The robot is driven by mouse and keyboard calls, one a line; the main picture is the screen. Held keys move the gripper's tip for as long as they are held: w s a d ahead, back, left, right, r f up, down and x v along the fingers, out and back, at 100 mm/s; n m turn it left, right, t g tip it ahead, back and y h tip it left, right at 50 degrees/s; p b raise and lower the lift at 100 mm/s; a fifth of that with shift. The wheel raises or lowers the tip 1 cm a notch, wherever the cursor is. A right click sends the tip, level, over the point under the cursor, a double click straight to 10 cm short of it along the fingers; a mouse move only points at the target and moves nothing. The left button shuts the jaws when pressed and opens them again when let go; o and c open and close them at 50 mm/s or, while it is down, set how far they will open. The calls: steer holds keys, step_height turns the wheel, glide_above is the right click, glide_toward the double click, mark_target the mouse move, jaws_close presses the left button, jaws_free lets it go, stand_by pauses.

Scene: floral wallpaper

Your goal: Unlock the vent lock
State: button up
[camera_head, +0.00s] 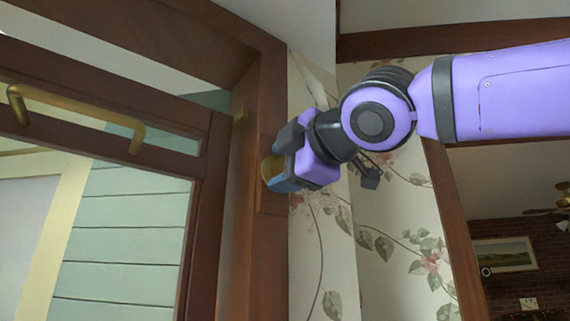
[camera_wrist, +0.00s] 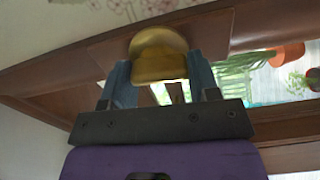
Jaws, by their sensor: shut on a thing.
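The vent lock is a rounded brass-coloured piece (camera_wrist: 158,56) on a wooden backplate (camera_wrist: 205,32) fixed to the window frame. In the head view the brass piece (camera_head: 268,168) shows only in part behind my gripper (camera_head: 275,175). In the wrist view my gripper (camera_wrist: 158,75) has one blue finger on each side of the brass piece and is shut on it. The inner faces of the fingers and the lock's far side are hidden.
A wooden window sash (camera_head: 205,190) with a brass handle (camera_head: 75,117) is to the left of the lock. Floral wallpaper (camera_head: 385,245) covers the wall to the right. Potted plants (camera_wrist: 287,54) show through the glass in the wrist view.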

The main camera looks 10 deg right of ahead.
steer(key=shift+n, duration=0.8)
steer(key=o, duration=0.9)
steer(key=shift+s, duration=0.1)
steer(key=v, duration=1)
steer(key=shift+s+d, duration=0.15)
steer(key=shift+s, duration=0.1)
